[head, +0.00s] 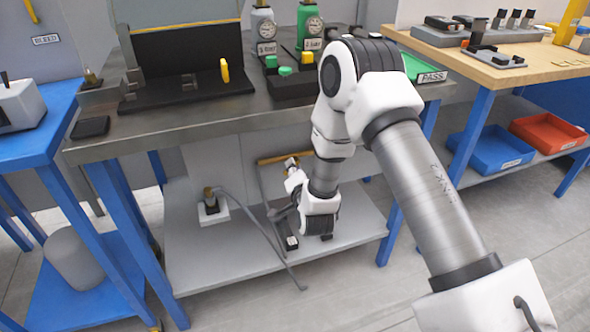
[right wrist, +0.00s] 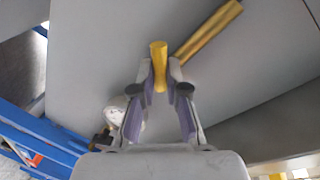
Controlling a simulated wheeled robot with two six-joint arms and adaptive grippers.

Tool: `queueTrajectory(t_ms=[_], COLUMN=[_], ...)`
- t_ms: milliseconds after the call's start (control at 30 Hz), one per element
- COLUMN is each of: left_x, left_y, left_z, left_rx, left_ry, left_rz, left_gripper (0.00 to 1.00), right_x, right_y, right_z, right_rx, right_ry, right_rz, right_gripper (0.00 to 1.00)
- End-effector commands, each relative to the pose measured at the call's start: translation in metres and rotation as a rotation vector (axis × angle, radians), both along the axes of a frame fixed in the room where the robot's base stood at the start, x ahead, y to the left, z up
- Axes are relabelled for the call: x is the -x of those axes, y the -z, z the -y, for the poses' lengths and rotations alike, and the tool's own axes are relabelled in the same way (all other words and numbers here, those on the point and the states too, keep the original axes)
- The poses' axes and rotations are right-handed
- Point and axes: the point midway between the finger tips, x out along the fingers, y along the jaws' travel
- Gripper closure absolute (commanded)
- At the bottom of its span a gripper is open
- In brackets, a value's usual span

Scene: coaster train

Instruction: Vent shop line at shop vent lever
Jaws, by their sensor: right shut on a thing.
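The yellow lever (right wrist: 159,58) shows upright in the right wrist view, its lower part between the fingertips of my right gripper (right wrist: 159,78). That gripper is shut on it. A brass pipe (right wrist: 207,33) slants up to the right, close beside the lever. In the head view my right arm reaches down in front of the bench to the space above its lower shelf (head: 235,265). The brass pipe (head: 272,160) shows there too, but the arm makes the grip itself hard to see. My left gripper is in neither view.
A brass fitting on a white base (head: 213,213) stands on the lower shelf, with a grey hose (head: 262,232) running from it. Blue bench legs (head: 393,222) stand to the right. A round white gauge (right wrist: 116,112) is left of the fingers.

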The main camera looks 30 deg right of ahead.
Motion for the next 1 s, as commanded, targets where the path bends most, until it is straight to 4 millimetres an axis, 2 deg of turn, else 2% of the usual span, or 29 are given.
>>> queueTrajectory(t_ms=[600, 1000], left_x=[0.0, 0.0], left_y=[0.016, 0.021], left_z=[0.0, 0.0], left_rx=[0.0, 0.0], left_ry=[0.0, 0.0], left_rz=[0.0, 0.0], left_gripper=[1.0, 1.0], right_x=[-0.001, -0.001], right_y=[-0.01, -0.013], right_z=[0.0, 0.0], right_rx=[-0.52, -0.663], right_ry=[0.006, 0.006], right_rz=[0.134, 0.167], right_gripper=[1.0, 1.0])
